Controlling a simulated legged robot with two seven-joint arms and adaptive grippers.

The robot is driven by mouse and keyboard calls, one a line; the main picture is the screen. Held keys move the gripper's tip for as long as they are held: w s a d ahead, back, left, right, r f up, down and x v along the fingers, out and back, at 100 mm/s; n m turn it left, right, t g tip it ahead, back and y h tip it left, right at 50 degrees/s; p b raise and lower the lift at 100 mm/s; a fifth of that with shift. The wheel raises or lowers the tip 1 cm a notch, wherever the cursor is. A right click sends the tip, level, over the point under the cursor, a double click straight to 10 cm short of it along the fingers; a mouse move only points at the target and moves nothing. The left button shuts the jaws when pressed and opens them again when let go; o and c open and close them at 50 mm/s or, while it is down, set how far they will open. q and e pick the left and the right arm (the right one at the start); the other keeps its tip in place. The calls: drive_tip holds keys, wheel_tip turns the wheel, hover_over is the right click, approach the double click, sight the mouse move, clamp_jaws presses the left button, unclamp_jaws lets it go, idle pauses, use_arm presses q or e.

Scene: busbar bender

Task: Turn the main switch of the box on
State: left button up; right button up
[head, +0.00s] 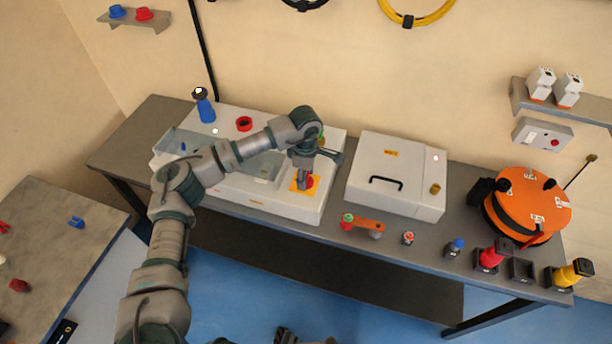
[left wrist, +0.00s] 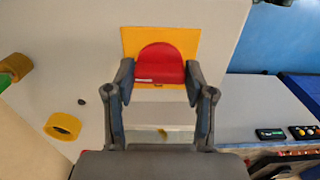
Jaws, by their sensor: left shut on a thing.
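The main switch is a red knob (head: 310,182) on a yellow square plate (head: 294,188), on the front right of the white box (head: 270,203). In the left wrist view the red knob (left wrist: 160,62) sits in front of the yellow plate (left wrist: 190,38), with a small white mark at its lower left. My left gripper (head: 305,183) reaches down to the knob. In the left wrist view its fingers (left wrist: 159,80) are shut on the knob from both sides. A dark piece at the bottom of the head view may be my right gripper; its jaws cannot be made out.
A white case (head: 395,165) with a black handle stands right of the box. An orange cable reel (head: 528,200) and several small coloured parts are on the right of the grey bench (head: 330,240). A blue-bodied part (head: 205,108) stands on the box's back left.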

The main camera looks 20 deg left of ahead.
use_arm(q)
drive_tip(key=shift+a, duration=0.1)
drive_tip(key=o, duration=1.2)
drive_tip(key=shift+w, duration=0.1)
drive_tip(key=shift+c, duration=0.2)
drive_tip(key=shift+r, duration=0.15)
wheel_tip(320, 180, up, 12)
drive_tip(key=shift+f, duration=0.25)
drive_tip(key=shift+f, duration=0.1)
